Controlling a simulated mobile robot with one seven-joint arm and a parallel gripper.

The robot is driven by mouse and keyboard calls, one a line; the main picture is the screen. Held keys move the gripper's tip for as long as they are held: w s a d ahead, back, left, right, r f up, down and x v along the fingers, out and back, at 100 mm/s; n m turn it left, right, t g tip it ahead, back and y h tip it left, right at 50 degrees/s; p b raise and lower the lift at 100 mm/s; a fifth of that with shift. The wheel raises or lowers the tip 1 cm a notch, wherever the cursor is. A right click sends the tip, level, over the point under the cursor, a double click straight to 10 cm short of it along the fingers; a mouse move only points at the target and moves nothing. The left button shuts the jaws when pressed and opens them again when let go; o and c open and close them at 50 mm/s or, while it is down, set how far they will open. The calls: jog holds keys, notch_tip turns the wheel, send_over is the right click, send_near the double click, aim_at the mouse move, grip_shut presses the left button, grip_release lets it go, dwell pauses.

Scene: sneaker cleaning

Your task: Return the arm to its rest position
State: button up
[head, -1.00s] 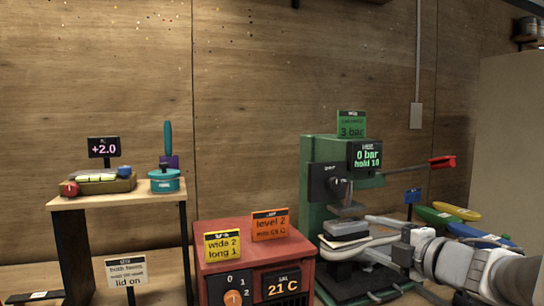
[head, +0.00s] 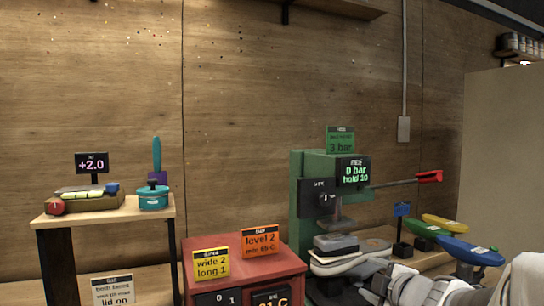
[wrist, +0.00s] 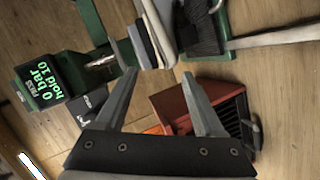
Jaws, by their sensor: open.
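My gripper (wrist: 162,100) is open and empty in the wrist view, its two grey fingers spread apart. In the head view my white and grey arm comes in from the lower right, and its end is beside the green press. The green press (head: 309,190) stands with its display (head: 354,172) reading 0 bar, hold 10. A sole-shaped grey and white stack (head: 335,246) sits under the press head. The stack also shows in the wrist view (wrist: 152,38), beyond the fingertips and apart from them.
A red heater box (head: 230,270) stands left of the press; it is also in the wrist view (wrist: 172,108). A wooden shelf (head: 120,215) at left holds a teal pot (head: 153,197) and a tray (head: 85,203). Coloured paddles (head: 470,252) lie at right. The press lever (head: 428,177) sticks out rightward.

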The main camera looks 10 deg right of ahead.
jog(key=s+a+r+m+t+h, duration=0.2)
jog(key=s+a+r+m+h, duration=0.15)
jog(key=s+r, duration=0.65)
jog(key=s+a+f+m+g+y, duration=0.3)
jog(key=s+a+f+m+g, duration=0.15)
jog(key=a+f, duration=0.35)
jog(key=s+a+f+m+g+y, duration=0.2)
jog(key=s+a+f+m+g, duration=0.25)
jog(key=a+f, duration=0.3)
notch_tip(320, 180, up, 18)
jog(key=s+a+g+p, duration=0.1)
jog(key=p, duration=1.7)
jog(key=shift+s, duration=0.25)
